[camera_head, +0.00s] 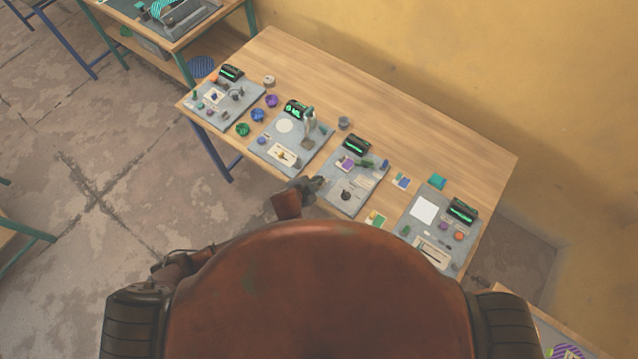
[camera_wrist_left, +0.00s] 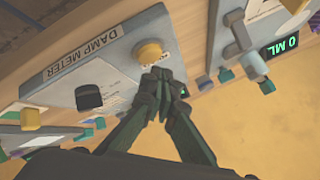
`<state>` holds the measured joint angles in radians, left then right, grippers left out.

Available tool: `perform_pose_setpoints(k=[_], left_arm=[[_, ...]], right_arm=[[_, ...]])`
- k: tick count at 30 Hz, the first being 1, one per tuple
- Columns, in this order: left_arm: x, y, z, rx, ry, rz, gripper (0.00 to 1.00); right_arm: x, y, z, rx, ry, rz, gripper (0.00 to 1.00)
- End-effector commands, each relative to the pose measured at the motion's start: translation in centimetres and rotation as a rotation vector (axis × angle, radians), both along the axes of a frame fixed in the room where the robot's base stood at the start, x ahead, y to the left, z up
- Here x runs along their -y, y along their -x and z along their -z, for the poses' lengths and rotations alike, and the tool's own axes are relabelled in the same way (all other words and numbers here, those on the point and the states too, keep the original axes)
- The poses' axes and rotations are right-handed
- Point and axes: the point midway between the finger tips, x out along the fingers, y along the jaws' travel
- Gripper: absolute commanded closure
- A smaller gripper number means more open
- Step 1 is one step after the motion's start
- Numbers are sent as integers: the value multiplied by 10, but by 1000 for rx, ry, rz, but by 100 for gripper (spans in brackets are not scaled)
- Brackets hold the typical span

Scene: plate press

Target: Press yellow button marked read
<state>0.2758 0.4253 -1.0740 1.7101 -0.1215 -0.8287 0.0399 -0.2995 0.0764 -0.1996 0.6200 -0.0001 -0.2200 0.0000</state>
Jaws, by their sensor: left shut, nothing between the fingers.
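In the left wrist view, the yellow button (camera_wrist_left: 150,52) is a round knob on a grey panel (camera_wrist_left: 60,80) labelled DAMP METER. The small label beside the button is partly hidden and I cannot read it. My left gripper (camera_wrist_left: 157,76) is shut and empty, its fingertips right beside the button; I cannot tell whether they touch it. In the head view, my left gripper (camera_head: 317,184) is at the near edge of the third panel (camera_head: 365,190) from the left, and the yellow button cannot be made out there. My right gripper is not in view.
A black knob (camera_wrist_left: 88,97) sits on the same panel. A neighbouring panel with a 0 ML display (camera_wrist_left: 283,43) carries a tap-like fitting (camera_wrist_left: 255,64). Several panels line the wooden table (camera_head: 440,155), with small loose items between them. The table's back strip is clear, beside a yellow wall.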

Motion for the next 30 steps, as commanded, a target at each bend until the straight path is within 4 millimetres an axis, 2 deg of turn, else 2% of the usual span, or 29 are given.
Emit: perform_pose_setpoints(k=[30], left_arm=[[0, 0, 0, 0, 0, 0, 100]], right_arm=[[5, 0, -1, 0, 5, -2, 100]])
